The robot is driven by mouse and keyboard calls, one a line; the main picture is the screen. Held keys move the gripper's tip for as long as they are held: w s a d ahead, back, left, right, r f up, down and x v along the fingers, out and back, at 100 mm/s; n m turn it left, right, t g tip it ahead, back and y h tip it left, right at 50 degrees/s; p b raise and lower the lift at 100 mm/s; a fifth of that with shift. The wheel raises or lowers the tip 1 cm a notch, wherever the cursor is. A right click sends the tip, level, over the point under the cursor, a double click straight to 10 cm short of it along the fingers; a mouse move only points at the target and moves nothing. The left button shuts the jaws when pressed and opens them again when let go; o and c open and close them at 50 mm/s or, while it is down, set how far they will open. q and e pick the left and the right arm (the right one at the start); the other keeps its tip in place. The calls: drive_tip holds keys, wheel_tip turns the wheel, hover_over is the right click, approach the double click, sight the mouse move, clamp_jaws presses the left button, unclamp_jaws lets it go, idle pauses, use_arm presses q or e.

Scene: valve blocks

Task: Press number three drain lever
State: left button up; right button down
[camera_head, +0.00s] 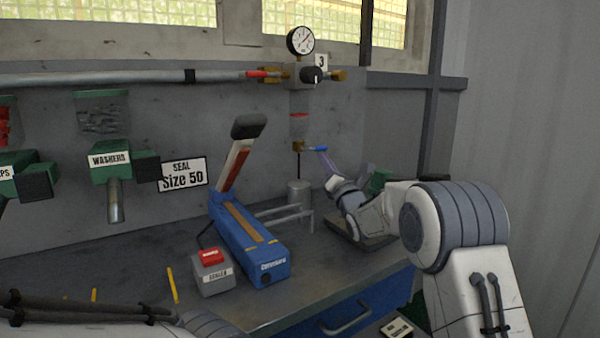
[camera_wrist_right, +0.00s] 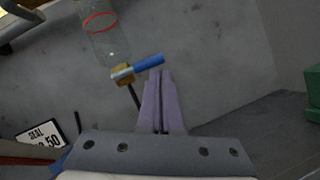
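The valve block marked 3 (camera_head: 321,62) is on the wall with a round gauge (camera_head: 301,41) and a black knob. Below it hangs a clear bowl (camera_head: 299,124) with a red ring, also in the right wrist view (camera_wrist_right: 103,38). A brass drain fitting (camera_wrist_right: 122,75) with a blue lever (camera_wrist_right: 148,62) sits under the bowl; the lever (camera_head: 317,149) points right in the head view. My right gripper (camera_head: 325,156) has its purple fingers together, empty. Its fingertips (camera_wrist_right: 160,73) are right at the lever's free end; I cannot tell whether they touch. My left gripper is out of view.
A blue sealer (camera_head: 246,240) with a raised arm stands on the bench, beside a grey box with a red button (camera_head: 211,257). A metal cylinder (camera_head: 298,192) stands below the drain.

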idle(0.3)
drive_tip(key=b+v, duration=0.1)
drive_tip(key=v, duration=0.9)
drive_tip(key=shift+s+b, duration=0.2)
drive_tip(key=shift+b, duration=0.1)
drive_tip(key=shift+f, duration=0.1)
